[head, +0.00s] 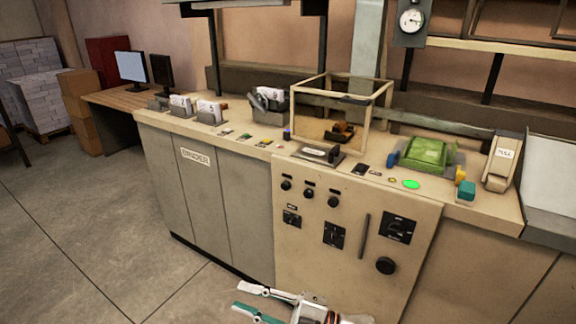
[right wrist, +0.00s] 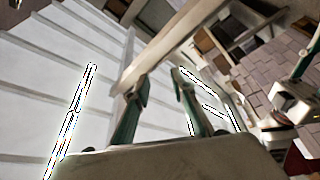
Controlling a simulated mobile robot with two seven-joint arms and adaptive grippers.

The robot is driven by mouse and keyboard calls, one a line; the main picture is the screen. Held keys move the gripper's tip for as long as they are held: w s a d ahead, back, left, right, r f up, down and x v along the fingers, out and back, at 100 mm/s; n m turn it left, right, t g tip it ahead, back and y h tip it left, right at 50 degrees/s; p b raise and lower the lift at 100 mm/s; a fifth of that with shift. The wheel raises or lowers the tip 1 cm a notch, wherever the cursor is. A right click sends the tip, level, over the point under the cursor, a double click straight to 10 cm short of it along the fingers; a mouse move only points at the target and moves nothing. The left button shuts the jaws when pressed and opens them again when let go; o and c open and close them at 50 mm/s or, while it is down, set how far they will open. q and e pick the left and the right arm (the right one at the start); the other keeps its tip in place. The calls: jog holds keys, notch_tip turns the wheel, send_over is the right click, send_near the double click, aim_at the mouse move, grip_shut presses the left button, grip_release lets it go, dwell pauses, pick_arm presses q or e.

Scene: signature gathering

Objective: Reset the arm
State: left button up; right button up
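My right gripper (head: 238,297) shows at the bottom of the head view, in front of and below the counter's front panel. Its two teal-tipped fingers point left and are spread apart, with nothing between them. In the right wrist view the same gripper (right wrist: 160,82) has both dark green fingers apart and empty. A white part with a teal finger at the right edge of that view looks like my left gripper (right wrist: 306,60); its opening cannot be told. The left gripper does not show in the head view.
The long counter (head: 225,170) carries a frame box (head: 342,90), a green item (head: 427,153) in a tray, a teal block (head: 467,190) and card holders. Its front has knobs and a vertical handle (head: 363,236). A desk with monitors (head: 131,67) stands back left.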

jog(key=d+f+m+t+h, duration=1)
jog(key=d+f+m+h, duration=0.1)
jog(key=d+m, duration=0.45)
jog(key=s+d+f+m+g+h, duration=0.4)
jog(key=s+d+f+m+h, duration=0.2)
jog(key=s+d+f, duration=0.7)
jog(key=s+d+m, duration=0.1)
jog(key=d, duration=0.1)
jog(key=shift+s+d+h, duration=0.3)
jog(key=shift+d+h, duration=0.05)
jog(key=shift+h, duration=0.05)
